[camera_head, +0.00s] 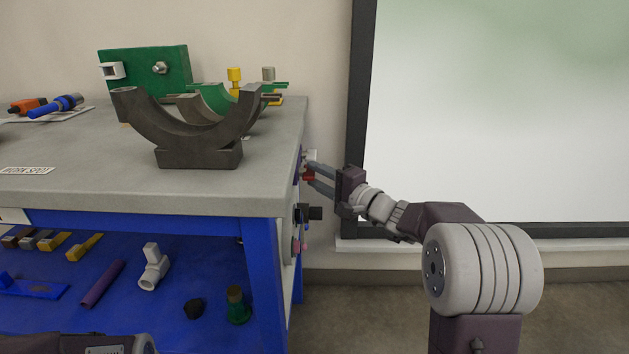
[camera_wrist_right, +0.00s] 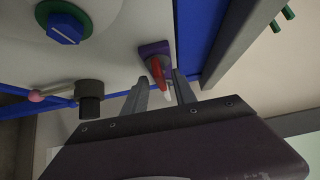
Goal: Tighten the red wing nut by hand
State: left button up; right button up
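The red wing nut (camera_wrist_right: 158,73) is on a purple mount (camera_wrist_right: 152,49) on the cart's pale side panel. In the head view the red nut (camera_head: 308,175) shows only as a small patch at the cart's right side, partly hidden by the fingers. My right gripper (camera_wrist_right: 161,82) is open, with one finger on each side of the nut and visible gaps to it. In the head view the right gripper (camera_head: 310,173) reaches in from the right to the panel. My left gripper is out of view; only part of my left arm shows at the bottom left.
A blue knob on a green disc (camera_wrist_right: 64,28) and a black knob (camera_wrist_right: 90,97) sit on the same panel. The cart's grey top (camera_head: 60,155) holds a dark curved cradle (camera_head: 198,150). A whiteboard (camera_head: 500,110) stands behind my right arm.

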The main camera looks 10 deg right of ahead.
jog(key=shift+w+a, duration=0.25)
jog(key=shift+w, duration=0.2)
